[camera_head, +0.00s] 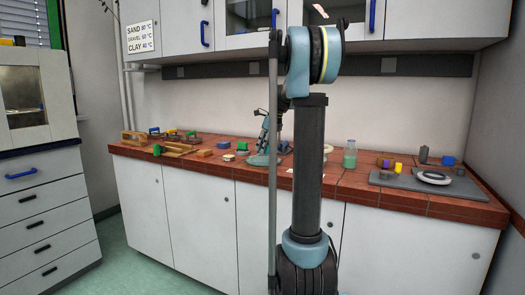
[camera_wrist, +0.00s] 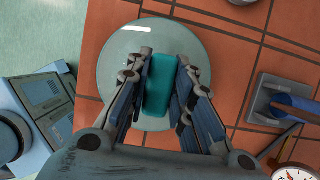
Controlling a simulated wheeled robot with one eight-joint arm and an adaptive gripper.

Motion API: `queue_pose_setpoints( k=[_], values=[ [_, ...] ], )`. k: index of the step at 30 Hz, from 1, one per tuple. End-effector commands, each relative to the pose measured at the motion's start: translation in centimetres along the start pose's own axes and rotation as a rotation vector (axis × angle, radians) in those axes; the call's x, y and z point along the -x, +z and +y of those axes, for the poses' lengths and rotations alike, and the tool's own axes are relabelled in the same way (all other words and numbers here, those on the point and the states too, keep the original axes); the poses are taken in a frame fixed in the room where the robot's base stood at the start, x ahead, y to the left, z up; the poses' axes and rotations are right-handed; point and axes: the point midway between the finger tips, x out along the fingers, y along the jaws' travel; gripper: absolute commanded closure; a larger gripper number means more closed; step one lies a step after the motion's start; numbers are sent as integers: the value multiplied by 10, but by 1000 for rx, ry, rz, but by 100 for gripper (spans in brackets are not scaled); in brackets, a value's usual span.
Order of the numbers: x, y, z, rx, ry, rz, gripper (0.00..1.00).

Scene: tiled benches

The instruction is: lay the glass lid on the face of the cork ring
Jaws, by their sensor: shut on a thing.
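The glass lid (camera_wrist: 112,55) is a clear round disc with a teal block handle (camera_wrist: 160,80) in the wrist view. My gripper (camera_wrist: 158,85) has its fingers on both sides of this handle and is shut on it. The lid lies over the red tiles; any gap beneath is hard to judge. In the head view, the lid (camera_head: 258,160) shows at the bench's front edge, below my gripper (camera_head: 265,142). I cannot clearly identify the cork ring. A pale ring-like thing (camera_head: 327,149) is partly hidden behind my arm, and a whitish ring (camera_head: 433,178) lies at the right.
The whitish ring rests on a grey slab (camera_head: 390,181). A green bottle (camera_head: 350,155) stands right of my arm. Small blocks and a wooden tray (camera_head: 175,149) lie left. In the wrist view, a grey holder with a blue cylinder (camera_wrist: 292,103) and a dial (camera_wrist: 294,172) are at right.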

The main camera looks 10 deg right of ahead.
Motion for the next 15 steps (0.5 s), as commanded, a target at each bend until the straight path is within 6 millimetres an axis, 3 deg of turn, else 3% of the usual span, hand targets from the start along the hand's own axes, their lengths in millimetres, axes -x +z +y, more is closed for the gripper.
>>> queue_pose_setpoints(
  k=[11,12,14,15],
  values=[
    [-8,-3,0,0,0,0,100],
    [-8,-3,0,0,0,0,72],
    [-8,-3,0,0,0,0,59],
    [-8,-3,0,0,0,0,59]
  ],
)
